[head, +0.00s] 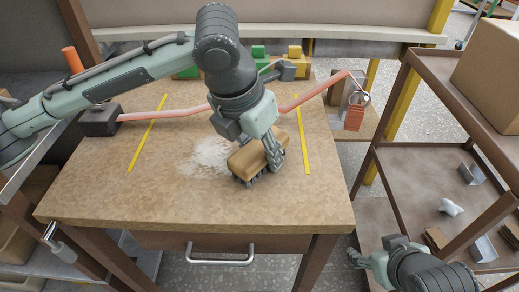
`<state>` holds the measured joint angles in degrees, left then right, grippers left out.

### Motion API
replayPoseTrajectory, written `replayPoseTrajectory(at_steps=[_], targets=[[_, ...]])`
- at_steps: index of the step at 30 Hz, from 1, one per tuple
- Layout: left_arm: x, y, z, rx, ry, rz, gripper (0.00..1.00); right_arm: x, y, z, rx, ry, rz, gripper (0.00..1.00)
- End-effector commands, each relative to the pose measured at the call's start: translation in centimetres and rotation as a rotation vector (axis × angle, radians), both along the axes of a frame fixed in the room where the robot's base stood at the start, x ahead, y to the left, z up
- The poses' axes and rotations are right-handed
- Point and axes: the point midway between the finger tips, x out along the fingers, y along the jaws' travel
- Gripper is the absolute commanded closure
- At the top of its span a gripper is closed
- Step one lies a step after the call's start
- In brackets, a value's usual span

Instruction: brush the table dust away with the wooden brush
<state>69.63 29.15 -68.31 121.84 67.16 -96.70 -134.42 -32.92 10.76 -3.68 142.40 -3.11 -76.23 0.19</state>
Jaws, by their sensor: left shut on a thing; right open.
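The wooden brush (247,158) is on the table (110,190), bristles down, just inside the right yellow line. My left gripper (262,155) is shut on the brush from above and hides part of it. White dust (207,157) lies in a patch on the tabletop, directly left of the brush and partly reaching behind it. My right gripper (365,258) is open and empty, low at the right, off the table's front right corner.
Two yellow lines (147,133) mark the tabletop. A pink hose or cord (165,115) runs across the back from a dark block (98,120). Green and yellow items stand behind. A brown shelf rack (400,165) with a cardboard box (490,75) is right. The front tabletop is clear.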

Motion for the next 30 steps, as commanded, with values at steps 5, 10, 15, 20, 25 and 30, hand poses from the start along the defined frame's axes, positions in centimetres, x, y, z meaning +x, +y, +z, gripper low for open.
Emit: replayPoseTrajectory(at_steps=[5,10,15,20,25,30], targets=[[-0.4,-0.1,-0.5,0.002,0.012,-0.004,1.00,0.0,0.0,-0.1,0.000,0.000,0.000,0.37],[-0.4,-0.2,-0.1,0.002,0.012,-0.007,1.00,0.0,0.0,0.0,0.000,0.000,0.000,0.37],[-0.3,-0.2,1.7,0.000,0.006,-0.008,1.00,0.0,0.0,0.0,0.000,0.000,0.000,0.37],[-0.2,-0.3,3.5,0.001,0.003,-0.008,1.00,0.0,0.0,0.1,0.000,0.000,0.000,0.37],[-0.2,-0.3,5.2,-0.001,0.002,-0.007,1.00,0.0,0.0,0.1,0.000,0.000,0.000,0.37],[-0.2,-0.2,6.0,0.000,0.003,-0.007,1.00,0.0,0.0,0.1,0.000,0.000,0.000,0.37]])
